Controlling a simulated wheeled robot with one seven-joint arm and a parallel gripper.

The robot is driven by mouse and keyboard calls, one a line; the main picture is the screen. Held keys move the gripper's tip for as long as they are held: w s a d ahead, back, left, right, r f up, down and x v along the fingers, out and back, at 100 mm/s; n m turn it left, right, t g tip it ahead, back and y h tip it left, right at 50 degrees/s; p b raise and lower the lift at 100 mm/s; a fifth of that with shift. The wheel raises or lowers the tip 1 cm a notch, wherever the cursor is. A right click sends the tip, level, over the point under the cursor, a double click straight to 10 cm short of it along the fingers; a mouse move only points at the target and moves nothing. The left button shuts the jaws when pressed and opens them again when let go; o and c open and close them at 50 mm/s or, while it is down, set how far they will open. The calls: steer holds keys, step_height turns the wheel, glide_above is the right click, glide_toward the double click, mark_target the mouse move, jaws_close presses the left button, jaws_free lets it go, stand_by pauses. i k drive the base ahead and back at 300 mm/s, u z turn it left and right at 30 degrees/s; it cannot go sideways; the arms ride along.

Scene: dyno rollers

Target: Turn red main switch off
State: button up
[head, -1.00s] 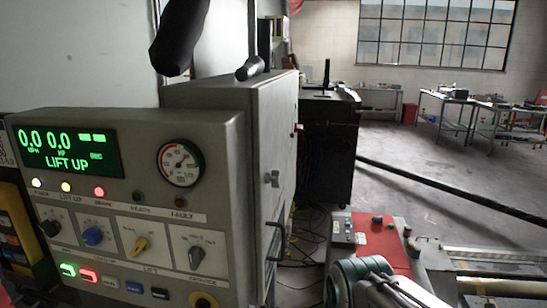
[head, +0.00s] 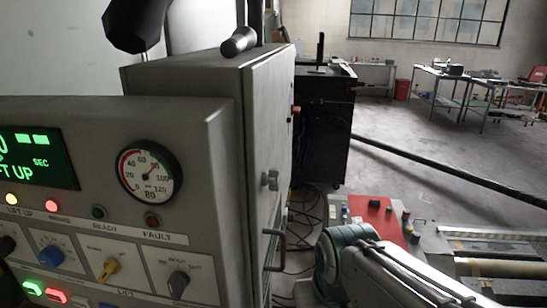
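No part clearly readable as the red main switch shows. A small orange-red part (head: 296,109) sticks out at the far edge of the grey cabinet (head: 268,130); it is too small to tell what it is. The grey control panel (head: 205,135) fills the left side, with a green display (head: 35,158), a round gauge (head: 147,172), a blue knob (head: 51,255), a yellow knob (head: 108,270) and a dark knob (head: 179,282). A red button (head: 58,296) is lit at the lower left. My arm shows at the bottom right; my gripper is not in view.
The cabinet door has a latch (head: 270,180) and a handle (head: 274,250). Cables (head: 308,210) lie on the floor behind it. A red-topped unit (head: 376,218) stands beyond my arm. A dark bar (head: 440,170) crosses the right. Open floor (head: 410,125) lies towards the workbenches (head: 445,85).

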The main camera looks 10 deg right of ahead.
mark_target(294, 109)
steer(key=k, duration=0.5)
steer(key=z, duration=1.6)
steer(key=i, duration=1.1)
steer(key=u, duration=1.55)
steer(key=i, duration=0.65)
steer(key=z, duration=0.2)
